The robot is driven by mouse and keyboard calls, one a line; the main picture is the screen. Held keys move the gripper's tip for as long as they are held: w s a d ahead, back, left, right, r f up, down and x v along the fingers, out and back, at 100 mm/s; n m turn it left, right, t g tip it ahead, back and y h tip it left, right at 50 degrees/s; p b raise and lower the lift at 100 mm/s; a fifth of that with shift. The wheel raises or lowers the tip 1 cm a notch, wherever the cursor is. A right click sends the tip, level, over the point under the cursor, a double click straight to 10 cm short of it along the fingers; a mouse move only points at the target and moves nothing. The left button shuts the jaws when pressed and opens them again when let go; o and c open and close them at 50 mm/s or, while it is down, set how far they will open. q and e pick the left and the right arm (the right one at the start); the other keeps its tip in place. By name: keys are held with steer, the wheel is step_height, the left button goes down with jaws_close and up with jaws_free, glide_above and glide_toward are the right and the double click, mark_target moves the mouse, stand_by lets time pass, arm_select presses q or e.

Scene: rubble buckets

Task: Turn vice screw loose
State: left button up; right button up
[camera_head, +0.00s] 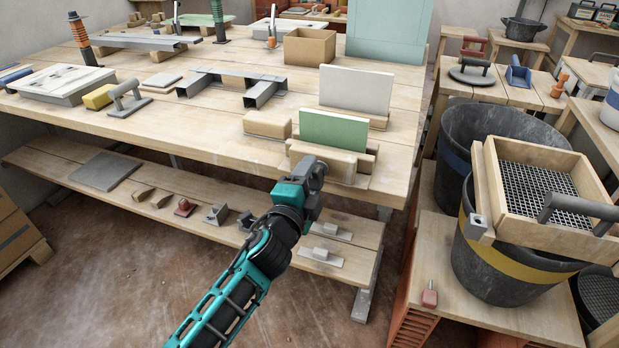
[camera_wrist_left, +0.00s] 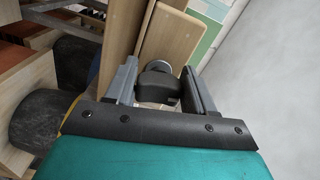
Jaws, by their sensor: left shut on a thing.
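The vice (camera_head: 362,160) is at the front edge of the workbench, with pale wooden jaws around a green board (camera_head: 333,131). My left gripper (camera_head: 316,168) is at the front of the vice and hides the screw in the head view. In the left wrist view a wooden vice jaw (camera_wrist_left: 172,45) is ahead of the fingers. The dark knob of the vice screw (camera_wrist_left: 158,86) sits between the fingers of my left gripper (camera_wrist_left: 160,92), which is shut on it. My right gripper is in neither view.
The workbench (camera_head: 205,115) bears metal channels (camera_head: 262,90), a grey-white board (camera_head: 356,89) and a cardboard box (camera_head: 309,46). A lower shelf (camera_head: 105,203) holds small tools. Black buckets (camera_head: 505,262) and a wooden sieve (camera_head: 535,184) stand at the right.

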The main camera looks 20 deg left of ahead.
arm_select(q)
steer(key=o, duration=1)
steer(key=shift+c, duration=0.2)
steer(key=s, duration=1.3)
steer(key=shift+a, duration=0.2)
steer(key=s+f+n+g+h+p, duration=0.1)
steer(key=s+f+n+g+p, duration=0.6)
steer(key=n, duration=0.6)
steer(key=s+f+p, duration=0.2)
steer(key=s+f, duration=0.1)
steer(key=s, duration=0.1)
steer(key=shift+a+f+n, duration=0.15)
steer(key=shift+a+n, duration=0.1)
steer(key=shift+n, duration=0.05)
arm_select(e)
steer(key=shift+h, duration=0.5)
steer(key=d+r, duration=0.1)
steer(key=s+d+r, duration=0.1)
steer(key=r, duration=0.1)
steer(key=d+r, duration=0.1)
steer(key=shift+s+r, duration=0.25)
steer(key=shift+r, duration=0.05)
